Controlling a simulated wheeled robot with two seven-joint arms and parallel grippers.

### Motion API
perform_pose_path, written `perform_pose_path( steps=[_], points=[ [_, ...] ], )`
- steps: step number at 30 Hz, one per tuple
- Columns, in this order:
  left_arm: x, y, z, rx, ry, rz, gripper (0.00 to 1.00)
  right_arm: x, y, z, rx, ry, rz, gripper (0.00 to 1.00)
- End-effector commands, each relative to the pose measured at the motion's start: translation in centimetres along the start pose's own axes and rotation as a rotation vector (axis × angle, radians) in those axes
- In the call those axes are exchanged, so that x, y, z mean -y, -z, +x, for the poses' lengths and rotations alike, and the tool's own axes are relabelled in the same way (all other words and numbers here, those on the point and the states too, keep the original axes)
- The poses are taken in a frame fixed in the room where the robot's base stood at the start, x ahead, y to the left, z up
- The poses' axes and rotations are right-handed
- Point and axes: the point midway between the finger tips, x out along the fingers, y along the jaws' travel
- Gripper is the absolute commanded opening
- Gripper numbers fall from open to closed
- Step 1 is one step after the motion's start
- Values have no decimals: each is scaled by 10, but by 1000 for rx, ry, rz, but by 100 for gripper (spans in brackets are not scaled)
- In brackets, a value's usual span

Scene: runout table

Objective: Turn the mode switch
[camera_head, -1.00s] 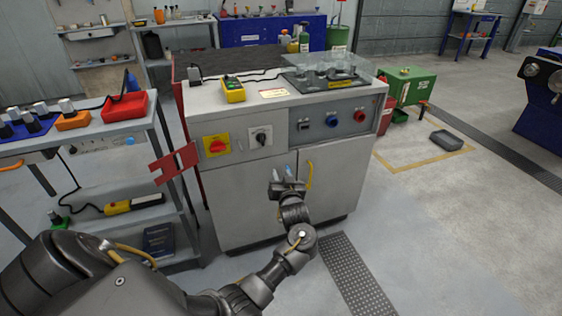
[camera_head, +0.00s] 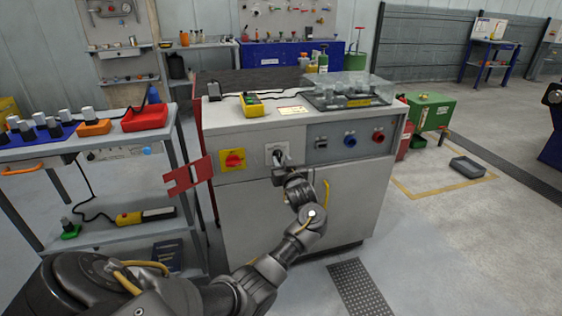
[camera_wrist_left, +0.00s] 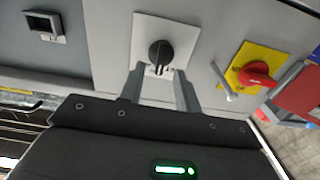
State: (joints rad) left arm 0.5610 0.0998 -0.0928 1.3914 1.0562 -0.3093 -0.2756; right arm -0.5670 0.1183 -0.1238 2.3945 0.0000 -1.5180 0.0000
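The mode switch is a black rotary knob (camera_wrist_left: 161,53) on a pale square plate (camera_wrist_left: 182,30) on the front of the grey cabinet. In the head view its plate (camera_head: 269,152) shows partly behind my left gripper (camera_head: 280,164). In the left wrist view the two fingers of my left gripper (camera_wrist_left: 159,74) are apart and empty. Their tips appear just below the knob, one to each side of its lower end. I cannot tell whether they touch it. My right gripper is not in view.
A red rotary switch on a yellow plate (camera_head: 233,160) sits left of the mode switch. A small display (camera_head: 321,144), a blue button (camera_head: 350,140) and a red button (camera_head: 378,136) are to the right. A red hinged tag (camera_head: 188,175) sticks out at the cabinet's left side.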

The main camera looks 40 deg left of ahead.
Motion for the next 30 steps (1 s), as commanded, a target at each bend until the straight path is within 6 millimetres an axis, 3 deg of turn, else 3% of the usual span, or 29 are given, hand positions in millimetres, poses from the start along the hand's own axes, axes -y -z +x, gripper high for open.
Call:
perform_pose_path(
  steps=[6, 16, 24, 30],
  points=[
    [0, -1, 21, 0, 0, 1, 33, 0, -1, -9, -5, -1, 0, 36],
    [0, 0, 24, 0, -1, 0, 33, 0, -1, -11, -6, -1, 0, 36],
    [0, 0, 23, 0, -1, 0, 0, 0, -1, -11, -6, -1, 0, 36],
    [0, 0, 23, 1, -1, -4, 0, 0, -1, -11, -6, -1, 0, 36]
  ],
)
